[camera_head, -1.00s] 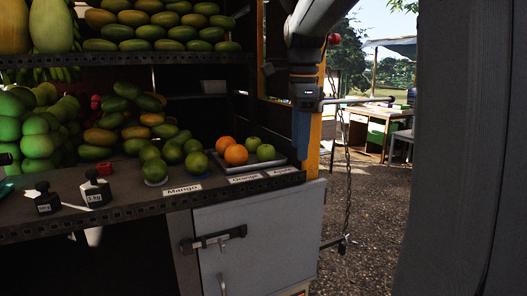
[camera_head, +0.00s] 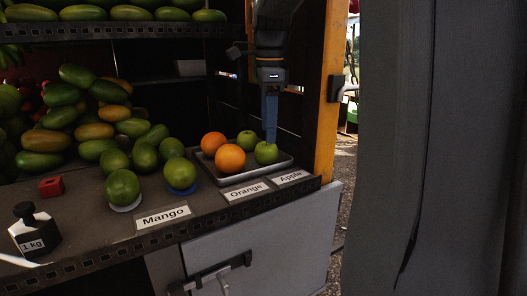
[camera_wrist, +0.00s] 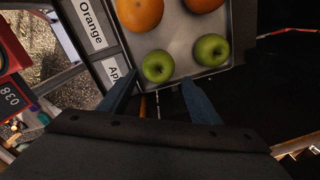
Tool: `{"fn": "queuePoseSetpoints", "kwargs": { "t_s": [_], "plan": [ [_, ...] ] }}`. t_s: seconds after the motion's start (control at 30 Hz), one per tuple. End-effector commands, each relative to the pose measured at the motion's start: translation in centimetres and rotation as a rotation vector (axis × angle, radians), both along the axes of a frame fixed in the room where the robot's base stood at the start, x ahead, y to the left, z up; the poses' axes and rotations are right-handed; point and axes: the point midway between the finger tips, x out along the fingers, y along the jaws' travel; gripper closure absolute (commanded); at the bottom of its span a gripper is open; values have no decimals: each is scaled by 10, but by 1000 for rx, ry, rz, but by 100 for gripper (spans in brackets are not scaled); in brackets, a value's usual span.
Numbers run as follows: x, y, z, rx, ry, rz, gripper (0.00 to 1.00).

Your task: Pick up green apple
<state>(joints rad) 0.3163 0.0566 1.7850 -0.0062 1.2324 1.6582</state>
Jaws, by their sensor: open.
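Two green apples lie in a metal tray (camera_head: 232,178) beside two oranges. The front apple (camera_head: 266,153) is near the Apple label, and the other apple (camera_head: 246,140) is behind it. In the wrist view one apple (camera_wrist: 158,66) lies just beyond the left fingertip, and the other apple (camera_wrist: 211,50) lies to its right. My gripper (camera_head: 270,139) points down over the tray, its fingers above or beside the front apple; the exact gap is unclear. In the wrist view my gripper (camera_wrist: 160,84) is open and empty between its two blue fingers.
Oranges (camera_head: 230,158) sit left of the apples. Green mangoes (camera_head: 123,187) and a 1 kg weight (camera_head: 34,230) are further left on the counter. An orange post (camera_head: 334,85) stands close on the right, and a shelf (camera_head: 110,31) of mangoes is above.

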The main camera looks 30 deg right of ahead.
Motion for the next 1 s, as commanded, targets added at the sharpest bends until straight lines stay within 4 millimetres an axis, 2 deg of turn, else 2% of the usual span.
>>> {"fn": "queuePoseSetpoints", "kwargs": {
  "t_s": [0.4, 0.53, 0.73, 0.93, 1.0],
  "plan": [
    [2, 5, -50, 0, 1, 3, 42],
    [3, 5, -58, -1, -1, 4, 42],
    [3, 6, -58, -1, -1, 4, 42],
    [3, 6, -58, -1, -1, 5, 76],
    [3, 6, -58, -1, -2, 5, 79]
  ]
}}
